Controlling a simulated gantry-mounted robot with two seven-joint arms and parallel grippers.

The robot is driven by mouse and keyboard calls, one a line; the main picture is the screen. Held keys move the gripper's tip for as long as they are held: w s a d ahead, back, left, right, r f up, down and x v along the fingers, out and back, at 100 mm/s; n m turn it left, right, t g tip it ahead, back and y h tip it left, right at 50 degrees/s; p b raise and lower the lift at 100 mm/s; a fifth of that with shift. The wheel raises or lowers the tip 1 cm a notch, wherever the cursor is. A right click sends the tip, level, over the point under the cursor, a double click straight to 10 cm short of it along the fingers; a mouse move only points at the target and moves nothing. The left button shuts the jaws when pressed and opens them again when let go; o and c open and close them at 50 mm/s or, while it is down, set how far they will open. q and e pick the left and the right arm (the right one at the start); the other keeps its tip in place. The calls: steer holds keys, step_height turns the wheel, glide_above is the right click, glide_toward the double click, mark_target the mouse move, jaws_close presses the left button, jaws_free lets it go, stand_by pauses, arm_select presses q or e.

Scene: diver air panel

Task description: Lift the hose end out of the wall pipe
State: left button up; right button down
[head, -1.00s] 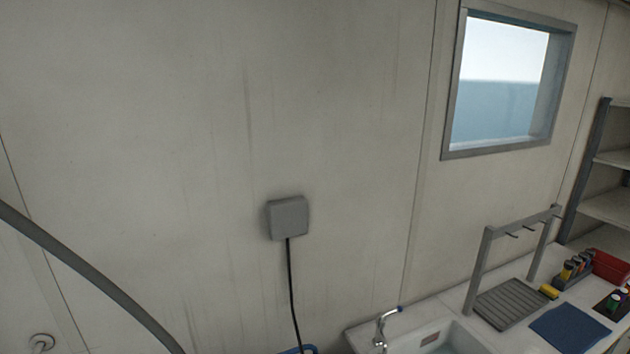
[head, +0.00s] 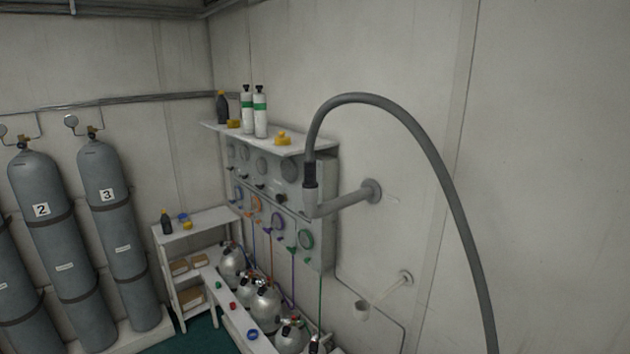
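The grey hose (head: 425,148) arcs up and over in the head view, then runs down out of the bottom of the picture. Its dark ribbed hose end (head: 310,174) points down and sits in the upturned mouth of the grey wall pipe (head: 345,199). The pipe comes out of the wall from a round flange. A second, paler wall pipe (head: 385,293) with an open cup-like mouth is lower on the same wall, with nothing in it. Neither of my grippers shows in this view.
A gauge panel (head: 262,205) with coloured hoses stands left of the pipe, under a shelf (head: 262,139) holding bottles and yellow items. Small cylinders (head: 265,305) stand below. Large numbered cylinders (head: 103,190) line the left wall. The wall right of the hose is bare.

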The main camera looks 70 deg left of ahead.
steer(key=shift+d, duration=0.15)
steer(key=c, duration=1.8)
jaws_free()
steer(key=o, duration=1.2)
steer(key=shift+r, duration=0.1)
